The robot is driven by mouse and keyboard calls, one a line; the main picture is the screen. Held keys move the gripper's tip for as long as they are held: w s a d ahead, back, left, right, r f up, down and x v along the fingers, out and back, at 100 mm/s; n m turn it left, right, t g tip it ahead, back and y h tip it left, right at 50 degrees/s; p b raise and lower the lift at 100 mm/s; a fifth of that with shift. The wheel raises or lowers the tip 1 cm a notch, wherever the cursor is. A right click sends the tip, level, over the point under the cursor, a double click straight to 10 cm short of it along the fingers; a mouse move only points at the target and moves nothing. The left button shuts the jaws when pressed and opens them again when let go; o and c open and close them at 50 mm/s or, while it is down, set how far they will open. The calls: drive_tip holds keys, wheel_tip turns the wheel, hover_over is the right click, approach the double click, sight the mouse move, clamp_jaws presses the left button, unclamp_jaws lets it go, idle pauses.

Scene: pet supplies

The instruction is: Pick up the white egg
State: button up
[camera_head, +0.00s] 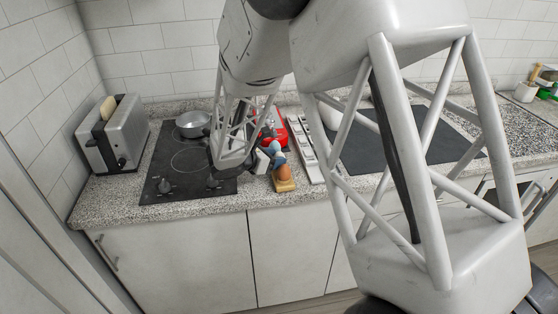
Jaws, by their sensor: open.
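A small white rounded shape (274,146) shows near the counter's front part, among small coloured things. It may be the white egg, but it is too small and partly covered to be sure. Just in front of it are a blue piece (279,158) and a brown egg-shaped thing (284,173) on a yellow wooden block (284,186). My arm hangs over the cooktop, and my gripper (260,162) is at its lower end, just left of these things. The gripper is open; its fingers are small and partly hidden by my arm.
A toaster (113,135) with bread stands at the left. A metal pot (193,124) sits on the black cooktop (165,165). A red object (281,133) is behind the small things. A light slotted rack (306,150) lies to their right, and a dark panel (362,155) lies beyond it.

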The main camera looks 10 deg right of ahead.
sight(277, 155)
drive_tip(key=shift+w+d+f, duration=0.2)
drive_tip(key=shift+d, duration=0.25)
drive_tip(key=shift+c, duration=0.4)
drive_tip(key=c, duration=0.5)
drive_tip(key=shift+r, duration=0.15)
drive_tip(key=shift+r, duration=4.85)
